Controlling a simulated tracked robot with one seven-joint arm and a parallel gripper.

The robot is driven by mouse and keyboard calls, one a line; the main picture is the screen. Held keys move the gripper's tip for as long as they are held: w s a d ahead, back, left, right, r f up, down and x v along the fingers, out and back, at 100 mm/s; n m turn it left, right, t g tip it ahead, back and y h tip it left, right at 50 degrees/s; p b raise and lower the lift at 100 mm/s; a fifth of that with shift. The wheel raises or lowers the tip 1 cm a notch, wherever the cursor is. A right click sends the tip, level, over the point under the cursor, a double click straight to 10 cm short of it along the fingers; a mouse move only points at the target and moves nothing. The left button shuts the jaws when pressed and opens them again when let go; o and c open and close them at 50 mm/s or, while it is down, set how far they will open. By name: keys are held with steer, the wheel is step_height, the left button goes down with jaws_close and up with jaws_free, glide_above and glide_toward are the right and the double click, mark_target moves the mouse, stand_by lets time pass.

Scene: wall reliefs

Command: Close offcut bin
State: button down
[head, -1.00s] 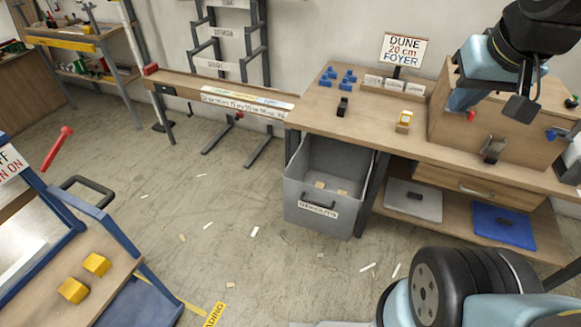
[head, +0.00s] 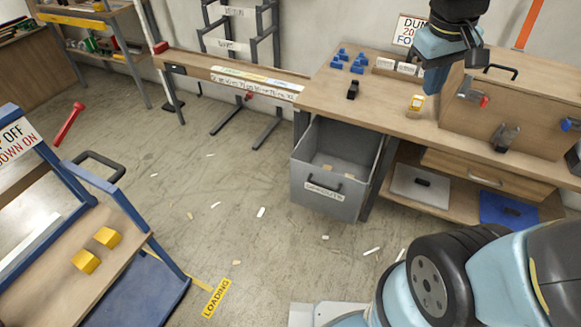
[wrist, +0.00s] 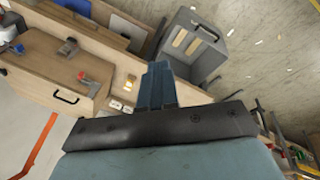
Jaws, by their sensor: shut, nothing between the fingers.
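The offcut bin (head: 326,203) is a grey, open-topped drawer with a dark handle and a label on its front. It stands pulled out from under the left end of the workbench, and a few pale offcuts lie inside. It also shows in the wrist view (wrist: 209,57), near the top right. My gripper (head: 432,86) is above the workbench, to the right of the bin and higher, not touching it. In the wrist view its fingers (wrist: 157,75) are together and empty, pointing toward the bench and bin.
The workbench (head: 385,105) carries blue pieces, a black block, a yellow item and a wooden chest (head: 520,110). A closed wooden drawer (head: 487,174) and a lower shelf are right of the bin. A blue cart (head: 135,255) stands at left. The floor before the bin holds scattered scraps.

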steer(key=w+a+f+n+h, duration=0.4)
steer(key=w+a+f+n, duration=0.3)
steer(key=f, duration=0.4)
steer(key=w+a+f+n+h, duration=0.4)
steer(key=w+a+f+h, duration=0.15)
steer(key=a+f, duration=0.45)
steer(key=a+f+n+t, duration=0.4)
steer(key=a+f, duration=0.1)
steer(key=f, duration=0.3)
steer(key=a+f+n+t, duration=0.4)
steer(key=f, duration=0.4)
steer(key=n+t+y, duration=0.5)
steer(key=n+t, duration=0.2)
steer(key=n, duration=0.3)
glide_toward(294, 162)
steer(key=x, duration=0.7)
steer(key=shift+s, duration=0.1)
